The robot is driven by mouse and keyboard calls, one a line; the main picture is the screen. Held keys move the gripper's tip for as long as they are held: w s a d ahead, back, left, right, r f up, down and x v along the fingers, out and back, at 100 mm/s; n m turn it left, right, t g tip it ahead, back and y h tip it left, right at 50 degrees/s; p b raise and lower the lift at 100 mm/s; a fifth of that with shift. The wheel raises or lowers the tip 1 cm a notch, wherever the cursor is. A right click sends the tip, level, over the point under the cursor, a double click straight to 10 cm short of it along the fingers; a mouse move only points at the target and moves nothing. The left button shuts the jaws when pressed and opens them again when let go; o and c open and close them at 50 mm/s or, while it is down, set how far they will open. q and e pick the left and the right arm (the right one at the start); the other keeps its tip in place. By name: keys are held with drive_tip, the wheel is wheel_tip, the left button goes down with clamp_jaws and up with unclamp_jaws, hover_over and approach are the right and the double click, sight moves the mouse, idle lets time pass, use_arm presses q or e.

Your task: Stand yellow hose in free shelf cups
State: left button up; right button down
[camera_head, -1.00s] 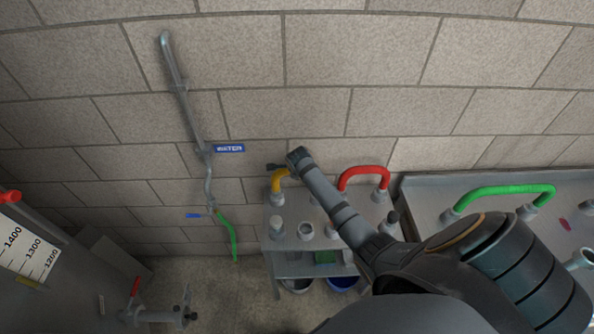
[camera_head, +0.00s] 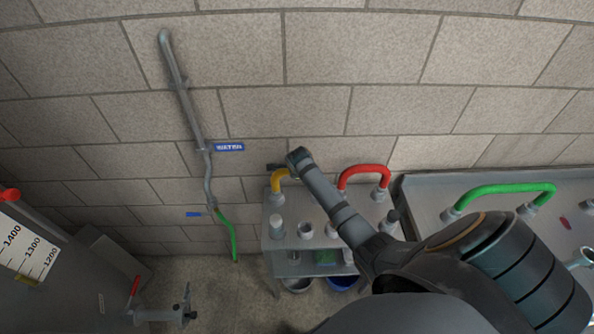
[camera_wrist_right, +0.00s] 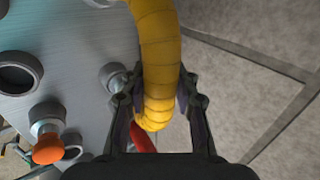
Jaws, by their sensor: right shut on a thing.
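The yellow hose (camera_head: 277,182) is a bent tube at the back left of the grey shelf (camera_head: 288,243) in the head view, partly behind my right arm. In the right wrist view the yellow hose (camera_wrist_right: 157,45) runs down between the fingers of my right gripper (camera_wrist_right: 156,92), which is shut on it. Its lower end hides what is under it, so I cannot tell whether it sits in a cup. An empty-looking round cup (camera_head: 305,231) stands at the shelf's front; another open cup (camera_wrist_right: 18,73) shows in the wrist view. My left gripper is not in view.
A red hose (camera_head: 364,172) arches at the shelf's back right. An orange-ended fitting (camera_wrist_right: 48,148) stands in the wrist view. A green hose (camera_head: 500,190) is on the bench at right. A wall pipe (camera_head: 190,105) with a green hose hangs left of the shelf.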

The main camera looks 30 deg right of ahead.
drive_tip(key=c, duration=1)
unclamp_jaws()
drive_tip(key=shift+o, duration=0.3)
drive_tip(key=shift+f, duration=0.1)
drive_tip(key=v, duration=1.2)
drive_tip(key=shift+s, duration=0.15)
